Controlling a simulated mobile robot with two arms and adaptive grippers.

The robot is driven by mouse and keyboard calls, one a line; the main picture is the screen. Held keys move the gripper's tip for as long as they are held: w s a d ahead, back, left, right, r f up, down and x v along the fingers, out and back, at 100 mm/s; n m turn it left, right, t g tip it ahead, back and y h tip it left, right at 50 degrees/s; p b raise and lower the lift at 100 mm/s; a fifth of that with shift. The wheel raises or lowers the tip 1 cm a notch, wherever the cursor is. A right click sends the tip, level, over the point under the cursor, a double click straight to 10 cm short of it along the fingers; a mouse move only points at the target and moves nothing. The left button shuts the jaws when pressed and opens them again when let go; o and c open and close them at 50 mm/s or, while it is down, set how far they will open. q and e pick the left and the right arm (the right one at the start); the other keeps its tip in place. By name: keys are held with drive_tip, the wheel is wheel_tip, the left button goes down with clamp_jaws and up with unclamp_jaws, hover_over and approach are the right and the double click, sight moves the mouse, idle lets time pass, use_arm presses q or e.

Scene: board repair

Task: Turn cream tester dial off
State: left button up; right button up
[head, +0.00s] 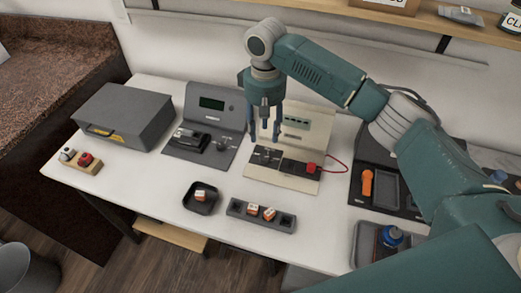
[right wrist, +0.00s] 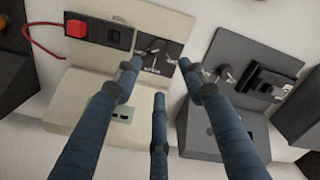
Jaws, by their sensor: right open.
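The cream tester (head: 312,128) stands at the middle of the white table. It has an upright panel with a small display and a sloped base with a red block on it. Its dial (right wrist: 154,46) sits on a dark plate in the right wrist view. In the head view the dial area lies just below my fingers. My right gripper (head: 265,138) points down over the left part of the tester, open and empty. In the right wrist view its fingertips (right wrist: 160,72) are spread near the dial; I cannot tell whether they touch it. My left gripper is not in view.
A dark grey tester (head: 212,103) with its own knob stands close on the left. A grey box (head: 124,115) is farther left. A small black tray (head: 201,198) and a slotted holder (head: 261,216) with orange-white pieces lie in front. A red cable (head: 340,161) loops at the cream tester's right.

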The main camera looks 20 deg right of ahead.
sight(265, 157)
drive_tip(key=shift+s+f, duration=0.7)
drive_tip(key=shift+f, duration=0.1)
wheel_tip(265, 157, down, 4)
drive_tip(key=shift+r+p, duration=0.25)
drive_tip(key=shift+p, duration=0.05)
drive_tip(key=f, duration=0.3)
drive_tip(key=shift+w, duration=0.25)
drive_tip(key=shift+f, duration=0.95)
drive_tip(key=c, duration=0.7)
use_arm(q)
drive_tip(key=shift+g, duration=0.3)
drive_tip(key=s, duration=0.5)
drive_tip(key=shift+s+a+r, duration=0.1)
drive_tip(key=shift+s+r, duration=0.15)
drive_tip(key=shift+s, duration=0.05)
use_arm(e)
clamp_jaws()
